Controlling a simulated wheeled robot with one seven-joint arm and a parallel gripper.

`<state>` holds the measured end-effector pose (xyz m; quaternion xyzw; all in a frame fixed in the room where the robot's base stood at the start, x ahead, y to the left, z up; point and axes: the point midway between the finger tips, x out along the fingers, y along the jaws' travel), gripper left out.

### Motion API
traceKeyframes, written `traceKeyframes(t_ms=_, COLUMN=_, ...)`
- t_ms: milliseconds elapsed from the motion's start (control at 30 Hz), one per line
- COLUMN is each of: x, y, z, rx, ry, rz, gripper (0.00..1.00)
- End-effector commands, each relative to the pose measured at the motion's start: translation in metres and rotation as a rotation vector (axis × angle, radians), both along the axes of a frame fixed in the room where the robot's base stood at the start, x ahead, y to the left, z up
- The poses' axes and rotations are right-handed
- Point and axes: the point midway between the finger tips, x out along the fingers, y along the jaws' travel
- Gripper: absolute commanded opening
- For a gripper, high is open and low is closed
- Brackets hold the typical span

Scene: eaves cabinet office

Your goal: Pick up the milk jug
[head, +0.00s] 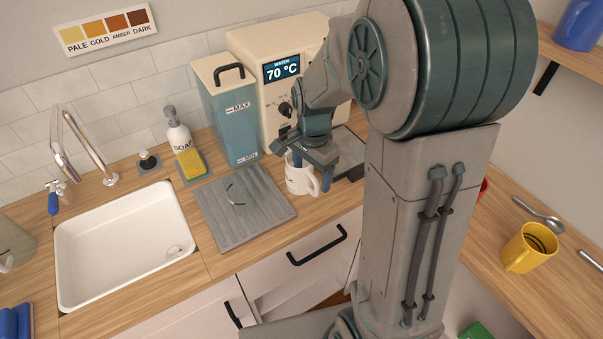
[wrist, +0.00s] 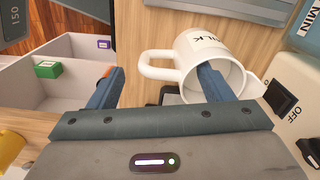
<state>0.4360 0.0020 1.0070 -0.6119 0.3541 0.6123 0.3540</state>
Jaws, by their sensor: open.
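The milk jug (head: 298,183) is a white mug-like jug with a handle on the counter, just in front of the cream water machine. In the wrist view the jug (wrist: 190,48) shows dark lettering, its open mouth and its handle toward the left. My gripper (head: 312,168) is over the jug, pointing down, with its fingers apart. In the wrist view my gripper (wrist: 161,74) has its right finger overlapping the jug's mouth, seemingly inside it, and its left finger outside, beyond the handle. The handle lies between the fingers. Whether either finger touches the jug I cannot tell.
The water machine (head: 258,55) and a teal tank (head: 230,125) stand behind. A grey drain mat (head: 255,222) lies left of the jug, then the white sink (head: 115,245). A yellow mug (head: 528,250) stands on the right counter. An open compartmented drawer (wrist: 65,92) shows below.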

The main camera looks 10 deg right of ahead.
Motion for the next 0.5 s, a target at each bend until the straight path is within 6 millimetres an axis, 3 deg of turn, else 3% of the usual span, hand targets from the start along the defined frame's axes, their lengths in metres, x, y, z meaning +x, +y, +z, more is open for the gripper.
traceKeyframes(t_ms=167, x=-0.001, y=0.0, z=-0.012, rx=0.0, ry=0.002, rz=0.001, gripper=0.73)
traceKeyframes(t_ms=500, x=-0.001, y=0.0, z=-0.057, rx=0.0, ry=0.002, rz=0.001, gripper=0.73)
